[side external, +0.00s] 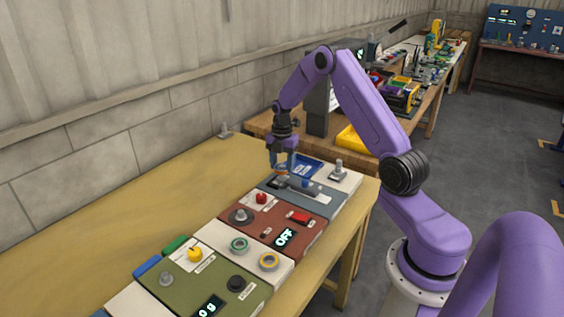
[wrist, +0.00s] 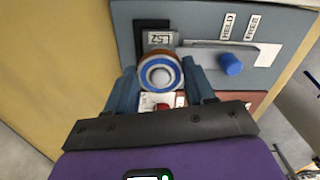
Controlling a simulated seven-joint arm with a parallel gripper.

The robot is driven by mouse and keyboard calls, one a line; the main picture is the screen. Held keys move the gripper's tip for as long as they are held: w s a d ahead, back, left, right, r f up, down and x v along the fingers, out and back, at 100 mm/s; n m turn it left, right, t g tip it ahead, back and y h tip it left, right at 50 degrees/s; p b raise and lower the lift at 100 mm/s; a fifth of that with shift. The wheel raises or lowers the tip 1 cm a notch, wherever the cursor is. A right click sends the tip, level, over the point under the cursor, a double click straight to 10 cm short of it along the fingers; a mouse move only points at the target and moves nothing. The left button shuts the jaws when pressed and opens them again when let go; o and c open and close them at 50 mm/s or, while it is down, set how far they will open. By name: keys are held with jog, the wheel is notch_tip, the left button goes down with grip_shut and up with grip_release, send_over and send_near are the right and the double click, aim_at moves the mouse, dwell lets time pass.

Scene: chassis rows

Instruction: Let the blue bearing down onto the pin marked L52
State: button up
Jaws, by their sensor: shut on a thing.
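The blue bearing (wrist: 148,85), a blue ring with a brown-orange outer rim, sits between the fingers of my gripper (wrist: 160,78), which is shut on it. A pale round shape fills its centre; I cannot tell whether this is the pin's top or how high the bearing is. The label L52 (wrist: 159,39) is on the blue-grey chassis panel (wrist: 195,20), just beyond the bearing. In the side external view my gripper (side external: 282,173) points down over the same panel (side external: 316,204). The pin's shaft is hidden there.
Beside the bearing, a grey bar with a blue knob (wrist: 231,64) lies near labels HELD and FREE. A blue tray (side external: 313,166) and a panel with a grey post (side external: 339,171) stand behind. The red-brown panel (side external: 262,226) is nearer. The table's left side is clear.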

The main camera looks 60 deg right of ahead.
dwell(0.4)
jog(key=o, duration=1.3)
jog(key=shift+r, duration=0.1)
notch_tip(320, 180, up, 17)
jog(key=shift+r, duration=0.2)
notch_tip(320, 180, up, 7)
dwell(0.4)
jog(key=shift+f, duration=0.1)
dwell(0.5)
